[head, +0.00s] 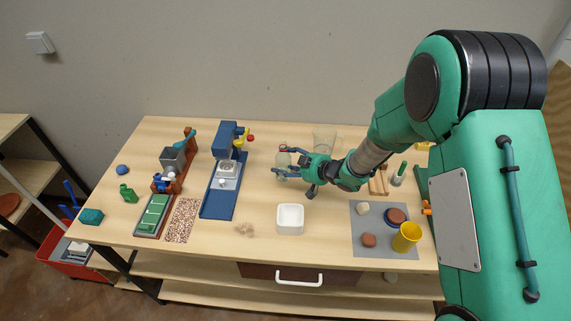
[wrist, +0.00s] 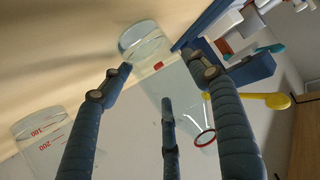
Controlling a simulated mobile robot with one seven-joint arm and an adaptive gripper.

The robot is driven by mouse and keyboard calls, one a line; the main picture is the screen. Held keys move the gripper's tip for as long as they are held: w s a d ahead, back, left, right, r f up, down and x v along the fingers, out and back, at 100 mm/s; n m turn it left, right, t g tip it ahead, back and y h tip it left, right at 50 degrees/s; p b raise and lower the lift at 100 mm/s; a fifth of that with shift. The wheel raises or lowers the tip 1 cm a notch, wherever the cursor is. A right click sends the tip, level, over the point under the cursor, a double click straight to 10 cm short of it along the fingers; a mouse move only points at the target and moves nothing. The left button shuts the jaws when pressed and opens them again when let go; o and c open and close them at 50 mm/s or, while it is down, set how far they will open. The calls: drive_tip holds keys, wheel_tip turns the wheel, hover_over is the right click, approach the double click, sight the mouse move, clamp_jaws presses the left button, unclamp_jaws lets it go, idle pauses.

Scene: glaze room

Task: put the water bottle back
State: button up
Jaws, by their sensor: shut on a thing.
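The water bottle (head: 282,159) is a clear, pale vessel with a red ring at its top. It stands roughly upright towards the back middle of the table (head: 262,210). My gripper (head: 279,173) reaches it from the right, with its fingers around the bottle's body. In the wrist view my gripper (wrist: 165,85) has its dark fingers on both sides of the clear bottle (wrist: 178,82), shut on it. I cannot tell whether the bottle's base touches the table.
A clear graduated beaker (head: 324,139) stands just behind my wrist. A blue press (head: 224,170) is to the left. A white square dish (head: 290,219) sits in front. A grey mat (head: 366,240) with a yellow cup (head: 407,237) lies at right. The table between dish and bottle is clear.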

drive_tip(key=shift+f, duration=0.1)
drive_tip(key=o, duration=1.3)
drive_tip(key=shift+s+d+r, duration=0.2)
drive_tip(key=shift+d+r, duration=0.1)
drive_tip(key=shift+r, duration=0.05)
drive_tip(key=p+v, duration=0.2)
drive_tip(key=v, duration=0.9)
drive_tip(key=shift+s+d+p, duration=0.1)
drive_tip(key=shift+p, duration=0.3)
